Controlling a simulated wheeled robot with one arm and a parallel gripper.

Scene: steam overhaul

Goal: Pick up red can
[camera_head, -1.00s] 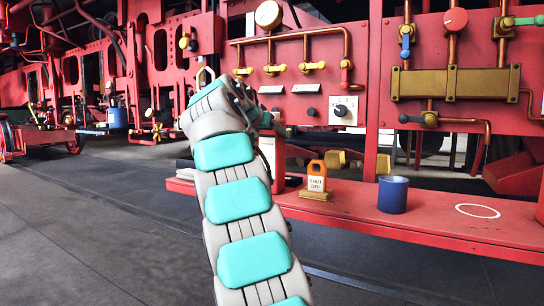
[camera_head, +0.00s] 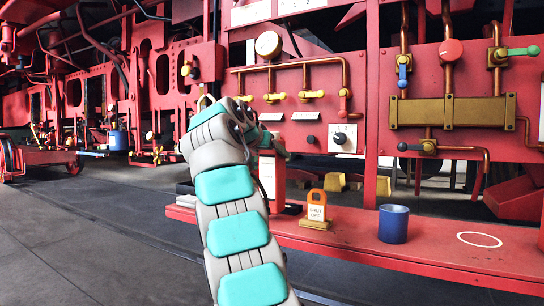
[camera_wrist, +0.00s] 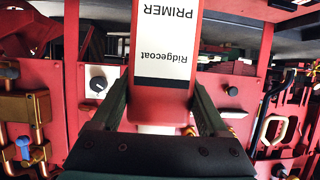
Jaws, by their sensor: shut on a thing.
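The red can (camera_wrist: 166,98) has a white label reading "Ridgecoat PRIMER", which appears upside down in the wrist view. It fills the space between the two fingers of my gripper (camera_wrist: 162,84), which is shut on it from both sides. A little red and white shows just right of my arm, at the red shelf (camera_head: 350,240). I cannot tell whether the can's base touches the shelf.
On the shelf, a "shut off" tag (camera_head: 316,206) on a small stand, a blue cup (camera_head: 393,224) and an empty white ring (camera_head: 479,240) lie to the right. Behind are a red panel with a gauge (camera_head: 268,44), a knob (camera_head: 340,138) and copper pipes.

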